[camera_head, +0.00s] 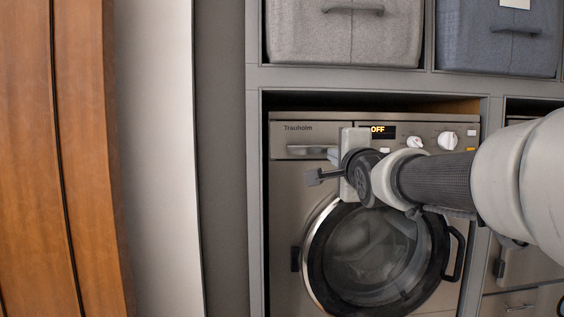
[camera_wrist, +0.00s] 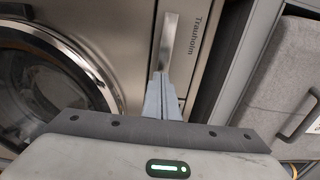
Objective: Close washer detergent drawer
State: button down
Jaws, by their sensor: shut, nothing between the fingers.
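The washer (camera_head: 285,215) stands in a grey cabinet bay. Its detergent drawer (camera_head: 305,134) is at the upper left of its front, with the name Trauholm and a bright bar handle (camera_head: 305,150). The drawer looks about flush with the panel, but I cannot tell whether a small gap remains. In the wrist view the handle (camera_wrist: 168,42) runs upright just beyond my fingertips. My gripper (camera_wrist: 160,80) is shut and empty, pointing at the drawer front near the handle's end; whether it touches is unclear. In the head view my gripper (camera_head: 314,177) is just below the drawer.
The round washer door (camera_head: 370,260) is closed below my arm, with a black handle at its right. The display (camera_head: 382,130) reads OFF beside two knobs. Fabric bins (camera_head: 345,35) sit on the shelf above. A wooden panel (camera_head: 60,160) stands at left.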

jog(key=s+b, duration=0.2)
jog(key=s, duration=0.9)
jog(key=s+a+f+n+g+p, duration=0.1)
jog(key=s+f+n+g, duration=0.5)
jog(key=f, duration=0.8)
jog(key=s+a+f+n+g+p, duration=0.2)
jog(key=s+f+n+g, duration=0.4)
jog(key=s+f+n, duration=0.6)
jog(key=s+f, duration=0.2)
jog(key=s, duration=0.2)
jog(key=shift+s+a+f, duration=0.2)
jog(key=shift+a+f, duration=0.05)
jog(key=shift+f, duration=0.05)
